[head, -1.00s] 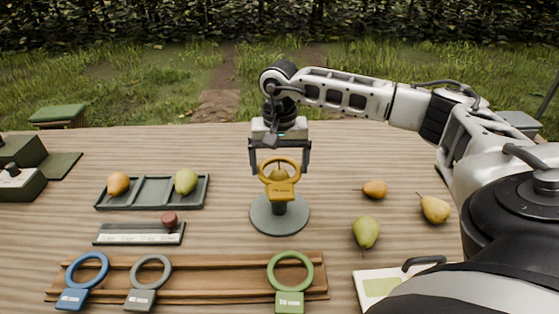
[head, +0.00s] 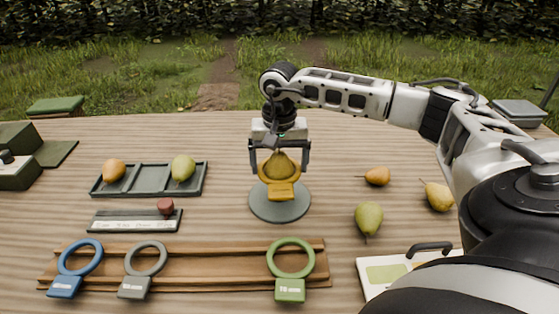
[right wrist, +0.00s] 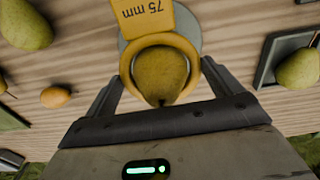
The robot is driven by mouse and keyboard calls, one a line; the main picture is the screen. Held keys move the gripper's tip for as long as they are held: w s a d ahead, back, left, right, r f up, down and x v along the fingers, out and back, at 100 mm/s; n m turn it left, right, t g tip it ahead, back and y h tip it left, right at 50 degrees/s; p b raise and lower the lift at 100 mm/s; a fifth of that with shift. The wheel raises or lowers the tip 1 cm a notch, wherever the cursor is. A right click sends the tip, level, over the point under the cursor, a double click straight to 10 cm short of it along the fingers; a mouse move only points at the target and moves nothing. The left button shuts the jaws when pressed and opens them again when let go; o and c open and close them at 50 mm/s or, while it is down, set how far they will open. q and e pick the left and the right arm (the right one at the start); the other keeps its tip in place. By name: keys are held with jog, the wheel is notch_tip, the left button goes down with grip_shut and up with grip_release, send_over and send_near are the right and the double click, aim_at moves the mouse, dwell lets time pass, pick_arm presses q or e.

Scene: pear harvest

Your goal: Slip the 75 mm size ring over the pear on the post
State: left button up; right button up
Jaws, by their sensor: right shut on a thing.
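The yellow 75 mm size ring (head: 281,192) is around the pear (head: 280,162) on the post. The pear's upper part stands above the ring in the head view. My right gripper (head: 280,173) is shut on the ring from above, one finger on each side. The right wrist view shows the ring's label tab (right wrist: 147,18) and the pear (right wrist: 160,75) inside the loop, its lower edge close to or touching the loop. The post is mostly hidden; its round grey base (head: 280,213) rests on the table. My left gripper is not in view.
A wooden rack (head: 205,275) at the front holds blue (head: 64,285), grey (head: 134,287) and green (head: 290,289) rings. A tray (head: 148,182) with two pears stands left. Loose pears (head: 369,218) lie right of the post. A white board (head: 385,277) is at the front right.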

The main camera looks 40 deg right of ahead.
jog(key=shift+f+b, duration=1.15)
jog(key=shift+f, duration=0.45)
jog(key=shift+s+a+f+b, duration=0.15)
jog(key=shift+f+b, duration=0.15)
jog(key=shift+f, duration=0.15)
jog(key=shift+s+f+b, duration=0.15)
jog(key=shift+f+b, duration=0.15)
jog(key=shift+f, duration=0.1)
jog(key=shift+a, duration=0.1)
jog(key=o, duration=0.7)
jog(key=shift+w+r, duration=0.15)
jog(key=shift+r, duration=0.3)
notch_tip(320, 180, up, 17)
jog(key=shift+f, duration=0.1)
